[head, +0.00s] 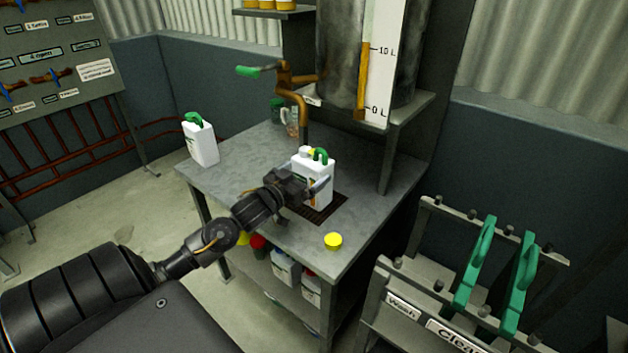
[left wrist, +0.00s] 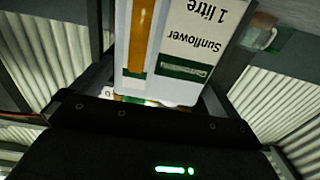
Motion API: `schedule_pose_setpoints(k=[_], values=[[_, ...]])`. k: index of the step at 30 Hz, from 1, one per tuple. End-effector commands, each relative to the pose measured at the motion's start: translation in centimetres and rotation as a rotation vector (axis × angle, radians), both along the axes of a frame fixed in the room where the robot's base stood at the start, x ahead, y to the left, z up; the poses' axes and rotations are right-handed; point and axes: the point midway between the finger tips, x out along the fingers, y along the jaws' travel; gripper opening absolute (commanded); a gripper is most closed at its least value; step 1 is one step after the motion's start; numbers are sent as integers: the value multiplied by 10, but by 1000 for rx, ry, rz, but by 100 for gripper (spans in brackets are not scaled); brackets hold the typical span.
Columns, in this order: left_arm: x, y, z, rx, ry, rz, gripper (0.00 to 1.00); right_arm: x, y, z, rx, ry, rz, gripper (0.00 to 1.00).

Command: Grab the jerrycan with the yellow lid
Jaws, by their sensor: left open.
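A white jerrycan (head: 314,180) with a green handle stands upright on a dark grate in the table, below the tank's tap. A small yellow patch shows at its top, by the handle; I cannot tell if it is a lid. A loose yellow lid (head: 333,241) lies near the table's front edge. My left gripper (head: 318,190) is open at the jerrycan's near side, with its fingers at either side of the lower body. In the left wrist view the jerrycan (left wrist: 178,50) fills the space between the fingers, its "Sunflower 1 litre" label upside down. My right gripper is not in view.
Another white jerrycan (head: 201,143) with a green handle stands at the table's (head: 240,160) far left corner. A tank with a scale (head: 378,60) and an orange tap pipe (head: 296,95) rise behind. Several containers are on the lower shelf.

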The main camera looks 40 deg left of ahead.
Motion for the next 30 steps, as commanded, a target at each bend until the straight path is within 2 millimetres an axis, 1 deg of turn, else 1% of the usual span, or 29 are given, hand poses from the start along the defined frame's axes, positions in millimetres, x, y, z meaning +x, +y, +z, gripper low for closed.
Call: schedule_pose_setpoints(k=[4,9,12,15,23,30], values=[[5,0,1,0,0,0,100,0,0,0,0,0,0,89],[30,1,5,0,-2,-1,100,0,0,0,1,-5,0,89],[43,2,4,0,0,-1,100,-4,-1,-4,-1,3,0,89],[51,2,4,1,1,-1,100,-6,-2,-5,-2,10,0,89],[53,2,4,1,1,-1,100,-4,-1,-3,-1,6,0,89],[53,1,4,1,1,-1,69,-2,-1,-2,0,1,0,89]])
